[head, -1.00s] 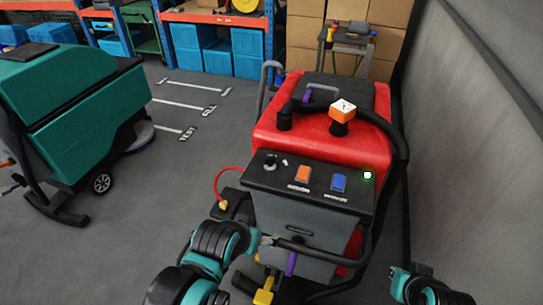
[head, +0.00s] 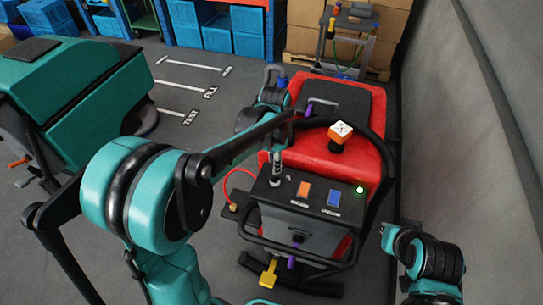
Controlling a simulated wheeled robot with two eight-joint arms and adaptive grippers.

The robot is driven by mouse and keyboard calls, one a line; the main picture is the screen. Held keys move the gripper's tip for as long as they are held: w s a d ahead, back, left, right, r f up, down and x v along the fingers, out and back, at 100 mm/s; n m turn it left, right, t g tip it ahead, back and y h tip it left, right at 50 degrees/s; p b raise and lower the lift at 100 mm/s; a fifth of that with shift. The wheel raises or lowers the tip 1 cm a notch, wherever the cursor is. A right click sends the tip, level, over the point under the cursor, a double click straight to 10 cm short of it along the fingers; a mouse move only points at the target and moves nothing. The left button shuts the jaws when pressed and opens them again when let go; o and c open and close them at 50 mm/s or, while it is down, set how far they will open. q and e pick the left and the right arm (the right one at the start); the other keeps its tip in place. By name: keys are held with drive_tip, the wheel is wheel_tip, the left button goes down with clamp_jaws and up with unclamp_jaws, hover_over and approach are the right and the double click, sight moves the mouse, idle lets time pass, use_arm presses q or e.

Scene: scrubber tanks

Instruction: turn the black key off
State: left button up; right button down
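The red scrubber (head: 325,150) has a dark control panel (head: 318,200) on its near side. The black key is at the panel's left end, and my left gripper (head: 276,180) covers it. That gripper points down at the key's spot from above; its fingers are too small to tell whether they are open or shut, or whether they touch the key. An orange switch (head: 304,189) and a blue switch (head: 334,198) sit to the right. A green lamp (head: 359,190) is lit at the panel's right end. My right gripper (head: 386,234) is low at the right, clear of the scrubber.
A black handle bar (head: 290,252) runs below the panel, and a black hose curves along the scrubber's right side. A red cable (head: 228,182) loops at the left. A grey wall (head: 475,140) stands close on the right. A teal scrubber (head: 70,105) stands at the left.

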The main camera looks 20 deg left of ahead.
sight(275, 178)
use_arm(q)
drive_tip(key=shift+w+r+m, duration=0.1)
drive_tip(key=shift+w+m, duration=0.2)
drive_tip(key=shift+w, duration=0.15)
drive_tip(key=shift+f, duration=0.25)
wheel_tip(275, 178, down, 8)
drive_tip(key=shift+r, duration=0.25)
drive_tip(key=shift+s, duration=0.1)
clamp_jaws()
